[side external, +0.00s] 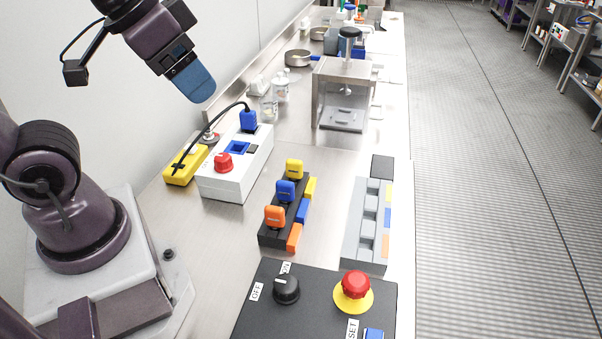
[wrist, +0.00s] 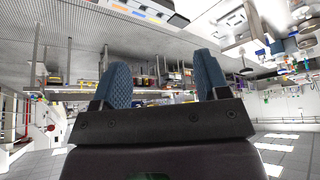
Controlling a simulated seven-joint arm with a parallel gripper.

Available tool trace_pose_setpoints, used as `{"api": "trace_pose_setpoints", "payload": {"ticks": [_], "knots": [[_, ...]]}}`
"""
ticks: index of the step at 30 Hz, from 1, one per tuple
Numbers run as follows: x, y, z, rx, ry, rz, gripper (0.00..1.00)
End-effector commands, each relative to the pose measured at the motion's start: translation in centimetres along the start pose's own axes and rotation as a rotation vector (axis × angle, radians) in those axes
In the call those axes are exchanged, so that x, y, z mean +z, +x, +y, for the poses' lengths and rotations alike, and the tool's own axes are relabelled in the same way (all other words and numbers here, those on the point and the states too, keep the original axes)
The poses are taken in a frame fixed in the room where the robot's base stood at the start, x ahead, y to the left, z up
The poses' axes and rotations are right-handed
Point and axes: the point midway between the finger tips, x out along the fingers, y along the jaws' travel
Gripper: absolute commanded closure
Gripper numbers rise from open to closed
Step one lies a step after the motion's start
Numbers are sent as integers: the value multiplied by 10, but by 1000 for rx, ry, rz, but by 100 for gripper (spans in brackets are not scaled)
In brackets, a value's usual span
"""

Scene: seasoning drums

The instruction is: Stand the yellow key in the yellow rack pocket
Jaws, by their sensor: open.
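The yellow key (side external: 294,168) stands upright at the far end of a black holder (side external: 268,236), which has yellow, blue and orange tabs along its right side. A blue key (side external: 286,190) and an orange key (side external: 274,216) stand nearer in the same holder. The grey rack (side external: 351,250) lies to the right, with several pockets that look empty. A yellow label (side external: 389,194) marks its far part. My gripper (side external: 197,88) is raised at the upper left, well away from the keys. In the wrist view its blue fingers (wrist: 164,82) are apart with nothing between them.
A white box (side external: 226,184) with a red button and a cabled blue plug stands left of the holder, beside a yellow box (side external: 184,166). A black control panel (side external: 318,309) with a red emergency button is in front. A metal press frame (side external: 343,92) stands behind. Bare bench separates holder and rack.

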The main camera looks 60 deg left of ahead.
Motion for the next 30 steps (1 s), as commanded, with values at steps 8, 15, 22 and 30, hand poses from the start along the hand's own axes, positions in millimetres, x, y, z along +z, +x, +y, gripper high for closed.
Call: {"api": "trace_pose_setpoints", "payload": {"ticks": [8, 15, 22, 30], "knots": [[0, 0, 0, 0, 0, 0, 32], [0, 0, 0, 0, 0, 0, 34], [0, 0, 0, 0, 0, 0, 51], [-4, 11, -2, 23, -104, -77, 51]]}}
